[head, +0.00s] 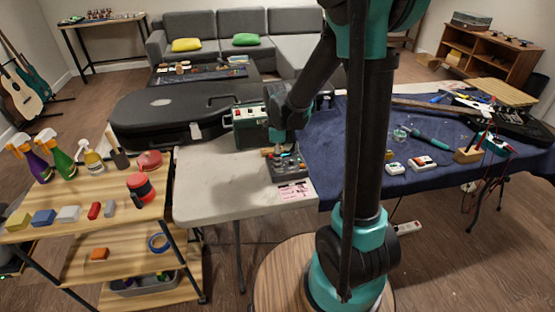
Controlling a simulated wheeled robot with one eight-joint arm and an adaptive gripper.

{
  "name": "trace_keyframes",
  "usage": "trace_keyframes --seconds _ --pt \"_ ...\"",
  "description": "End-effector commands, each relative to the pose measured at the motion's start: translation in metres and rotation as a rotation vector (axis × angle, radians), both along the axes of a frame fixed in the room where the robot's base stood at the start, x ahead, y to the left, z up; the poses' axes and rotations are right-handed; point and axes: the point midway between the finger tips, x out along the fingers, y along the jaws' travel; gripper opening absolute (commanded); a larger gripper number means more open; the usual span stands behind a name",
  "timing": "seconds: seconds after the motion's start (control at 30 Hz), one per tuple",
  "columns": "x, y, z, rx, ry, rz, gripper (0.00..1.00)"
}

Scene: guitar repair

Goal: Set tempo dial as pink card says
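The pink card (296,191) lies near the front edge of the pale table, with dark writing too small to read. Just behind it is a dark box (289,172) with several small knobs on top. Which knob is the tempo dial, and where it points, I cannot tell. My gripper (284,150) is low over the back of this box, at the end of my teal and black arm. Its fingers are too small and partly hidden, so I cannot tell whether they are open or touching a knob.
A green box (250,127) with a pale control panel stands behind the dark box. A black guitar case (165,115) lies to the left. A blue cloth (350,150) with tools covers the table on the right. A wooden cart (85,215) with spray bottles stands at the front left.

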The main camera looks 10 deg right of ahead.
Motion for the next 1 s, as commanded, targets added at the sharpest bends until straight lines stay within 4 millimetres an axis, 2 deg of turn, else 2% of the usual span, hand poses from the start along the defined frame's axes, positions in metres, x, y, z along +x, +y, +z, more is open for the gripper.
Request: trace_keyframes --seconds 0.1,0.4,0.77,1.0 --pt "0.0 0.0 0.0002 0.0 0.0 0.0 0.37" --pt "0.0001 0.0 0.0004 0.0 0.0 0.0 0.0" --pt "0.0001 0.0001 0.0005 0.0 0.0 -0.026 0.0" --pt "0.0003 0.0 0.0005 0.0 0.0 -0.146 0.0"
